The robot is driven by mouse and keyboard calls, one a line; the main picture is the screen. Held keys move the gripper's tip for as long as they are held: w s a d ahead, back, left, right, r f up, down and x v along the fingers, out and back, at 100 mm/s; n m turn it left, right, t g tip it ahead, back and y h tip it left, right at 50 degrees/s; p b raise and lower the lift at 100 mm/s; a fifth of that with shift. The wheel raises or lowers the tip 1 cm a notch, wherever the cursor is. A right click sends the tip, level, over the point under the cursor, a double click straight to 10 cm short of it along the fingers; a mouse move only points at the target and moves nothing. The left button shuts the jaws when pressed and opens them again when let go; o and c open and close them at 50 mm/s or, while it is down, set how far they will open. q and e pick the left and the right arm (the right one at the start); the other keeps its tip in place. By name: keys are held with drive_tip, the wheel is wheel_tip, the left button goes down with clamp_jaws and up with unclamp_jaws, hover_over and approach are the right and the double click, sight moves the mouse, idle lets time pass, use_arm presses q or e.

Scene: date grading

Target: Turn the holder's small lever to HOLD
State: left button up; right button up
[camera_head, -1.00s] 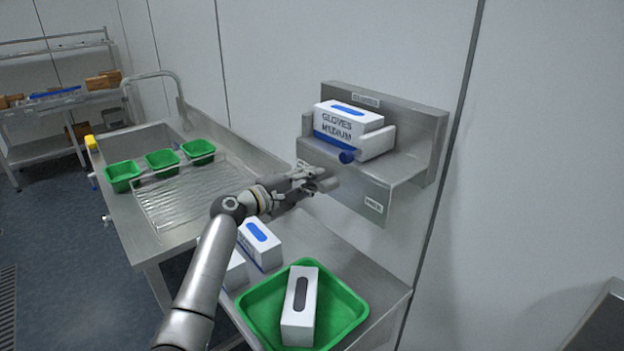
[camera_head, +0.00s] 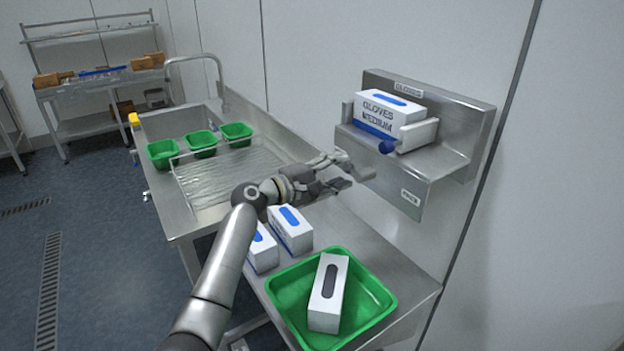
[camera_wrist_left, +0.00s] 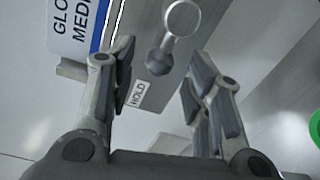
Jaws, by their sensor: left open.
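The glove holder (camera_head: 418,132) is a pale bracket on a steel wall shelf, with a "GLOVES MEDIUM" box (camera_head: 390,112) in it. In the left wrist view the lever (camera_wrist_left: 158,62) looks grey, with a round ring end above the knob. A HOLD label (camera_wrist_left: 137,94) is beside it. My left gripper (camera_head: 354,172) is open and empty, just left of and below the knob. In the wrist view the knob appears between the fingertips (camera_wrist_left: 160,60), seemingly beyond them; contact cannot be told. My right gripper is out of view.
A second label (camera_head: 411,198) is on the shelf front. Below, a green tray (camera_head: 377,312) holds a white box (camera_head: 329,292). Two more glove boxes (camera_head: 291,230) stand beside it on the steel counter. Small green tubs (camera_head: 201,144) sit at the sink. The wall closes off the right.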

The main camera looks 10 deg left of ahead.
use_arm(q)
drive_tip(key=v, duration=0.8)
drive_tip(key=shift+s+a, duration=0.25)
